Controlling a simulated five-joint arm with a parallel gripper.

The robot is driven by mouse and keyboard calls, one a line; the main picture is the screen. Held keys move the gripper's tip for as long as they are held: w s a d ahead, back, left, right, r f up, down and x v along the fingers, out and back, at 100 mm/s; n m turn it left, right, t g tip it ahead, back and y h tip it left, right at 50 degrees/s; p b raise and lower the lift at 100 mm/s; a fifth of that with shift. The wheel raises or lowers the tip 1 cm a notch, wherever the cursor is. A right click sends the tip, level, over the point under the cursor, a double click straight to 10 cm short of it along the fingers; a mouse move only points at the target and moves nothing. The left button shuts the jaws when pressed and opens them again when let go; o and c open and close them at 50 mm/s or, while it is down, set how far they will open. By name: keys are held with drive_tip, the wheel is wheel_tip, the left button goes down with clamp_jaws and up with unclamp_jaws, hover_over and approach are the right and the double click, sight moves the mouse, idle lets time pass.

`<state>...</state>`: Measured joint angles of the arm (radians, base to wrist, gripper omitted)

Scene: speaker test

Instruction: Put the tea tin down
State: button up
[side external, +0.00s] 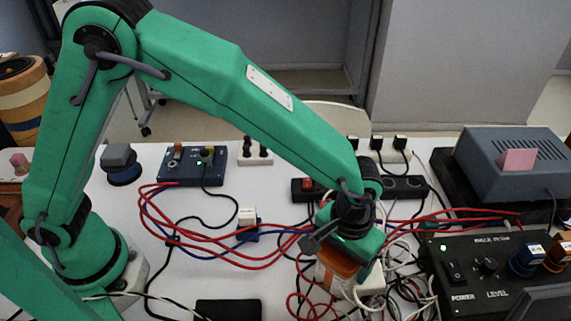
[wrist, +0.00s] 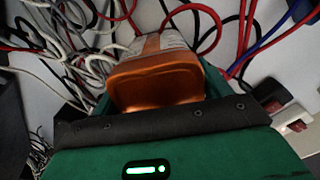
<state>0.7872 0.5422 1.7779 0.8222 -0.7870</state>
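The tea tin (side external: 333,273) has an orange-copper lid and pale sides, and it is at the lower middle right of the side view. In the wrist view the tin (wrist: 158,80) sits against my palm with its lid toward the camera. My gripper (side external: 345,262) points down over it. In the wrist view, green finger parts of my gripper (wrist: 160,95) flank the tin on both sides, and it is shut on it. The tin's lower end is among cables, and I cannot tell whether it touches the table.
Red, white and blue cables (side external: 215,232) tangle around the tin. A black power strip (side external: 405,187) lies behind it. A black control box (side external: 490,265) and a grey vented box (side external: 515,160) stand at right. The white table (side external: 215,280) has some bare room left of the tin.

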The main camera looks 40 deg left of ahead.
drive_tip(key=o, duration=0.3)
wheel_tip(320, 180, up, 12)
drive_tip(key=shift+r, duration=0.15)
idle(0.7)
idle(0.5)
